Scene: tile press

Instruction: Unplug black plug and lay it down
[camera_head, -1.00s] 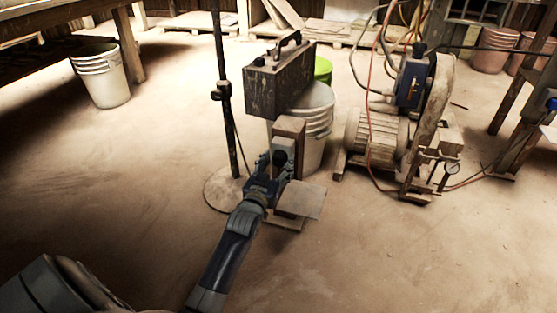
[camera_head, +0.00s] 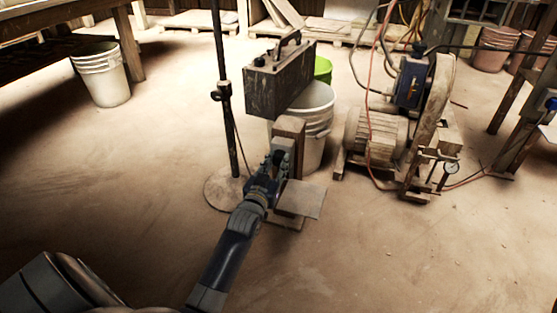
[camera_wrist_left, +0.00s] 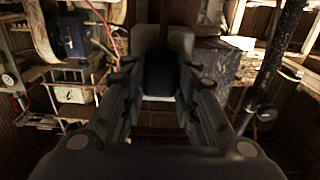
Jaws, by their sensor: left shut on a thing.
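My left gripper (camera_head: 279,157) is at the front of an upright wooden post on a small stand (camera_head: 290,124), at the middle of the head view. In the left wrist view its two fingers (camera_wrist_left: 160,62) are closed on the black plug (camera_wrist_left: 160,80), a dark block between the fingertips. In the head view the plug is mostly hidden by the fingers. I cannot tell whether the plug still sits in a socket. A flat board (camera_head: 302,200) juts out low on the stand, to the right of the gripper. My right gripper is not in view.
A dark metal case (camera_head: 278,78) hangs over the stand beside a thin pole (camera_head: 226,120). A white bucket (camera_head: 316,130) stands close behind. A motor-driven machine (camera_head: 375,135) with hoses is at the right. The floor in front is clear.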

